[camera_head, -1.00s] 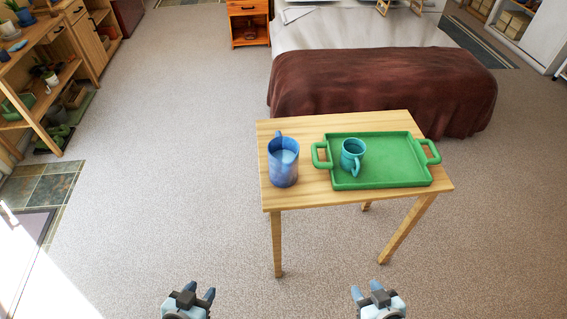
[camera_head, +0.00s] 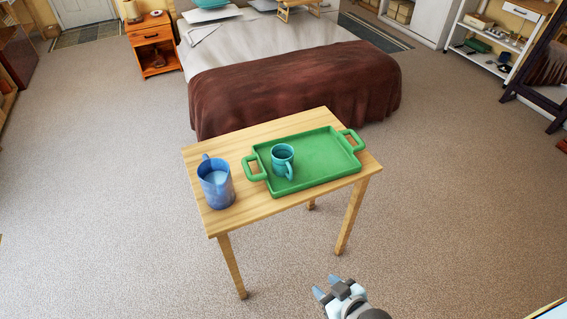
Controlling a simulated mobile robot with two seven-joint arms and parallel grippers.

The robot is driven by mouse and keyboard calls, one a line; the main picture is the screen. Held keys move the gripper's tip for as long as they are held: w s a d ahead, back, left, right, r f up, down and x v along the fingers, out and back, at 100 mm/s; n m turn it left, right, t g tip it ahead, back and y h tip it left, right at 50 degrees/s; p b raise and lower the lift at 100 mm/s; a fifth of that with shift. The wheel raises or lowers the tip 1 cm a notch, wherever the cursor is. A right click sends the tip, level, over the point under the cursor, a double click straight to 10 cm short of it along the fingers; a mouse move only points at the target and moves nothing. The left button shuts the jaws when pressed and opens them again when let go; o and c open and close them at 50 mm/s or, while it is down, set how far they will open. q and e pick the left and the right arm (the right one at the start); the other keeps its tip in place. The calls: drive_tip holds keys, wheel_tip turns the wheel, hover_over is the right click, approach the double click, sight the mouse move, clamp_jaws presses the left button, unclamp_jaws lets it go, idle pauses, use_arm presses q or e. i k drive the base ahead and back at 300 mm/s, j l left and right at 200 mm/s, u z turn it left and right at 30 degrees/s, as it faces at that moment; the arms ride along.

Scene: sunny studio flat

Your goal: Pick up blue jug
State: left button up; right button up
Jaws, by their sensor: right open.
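The blue jug (camera_head: 216,186) stands upright on the left part of a small wooden table (camera_head: 270,208), with its handle towards the back. To its right on the table lies a green tray (camera_head: 325,157) with a handle at each end. A teal mug (camera_head: 282,160) stands on the tray's left part. My right gripper (camera_head: 328,287) is open and empty, low in the picture, in front of the table and well apart from the jug. My left gripper is out of the picture.
A bed with a brown blanket (camera_head: 290,88) stands close behind the table. An orange nightstand (camera_head: 152,45) is at the back left. White shelves (camera_head: 490,40) stand at the back right. Carpet (camera_head: 100,200) is clear on the left and in front.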

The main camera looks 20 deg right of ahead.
sight(215, 178)
drive_tip(key=k, duration=0.35)
drive_tip(key=k+z, duration=0.2)
drive_tip(key=k, duration=0.25)
drive_tip(key=k+l+z, duration=0.2)
drive_tip(key=k, duration=0.25)
drive_tip(key=z, duration=1.8)
drive_tip(key=j+z, duration=0.3)
drive_tip(key=k+j+z, duration=0.15)
drive_tip(key=j+z, duration=0.15)
drive_tip(key=j, duration=0.2)
drive_tip(key=k+j, duration=0.1)
drive_tip(key=j, duration=0.35)
drive_tip(key=k+j, duration=0.1)
drive_tip(key=j, duration=0.35)
drive_tip(key=k+j, duration=0.1)
drive_tip(key=j, duration=0.35)
drive_tip(key=k+j, duration=0.15)
drive_tip(key=j, duration=0.3)
drive_tip(key=k+j, duration=0.1)
drive_tip(key=j, duration=0.35)
drive_tip(key=k+j, duration=0.1)
drive_tip(key=j, duration=0.35)
drive_tip(key=k+j, duration=0.1)
drive_tip(key=j, duration=0.35)
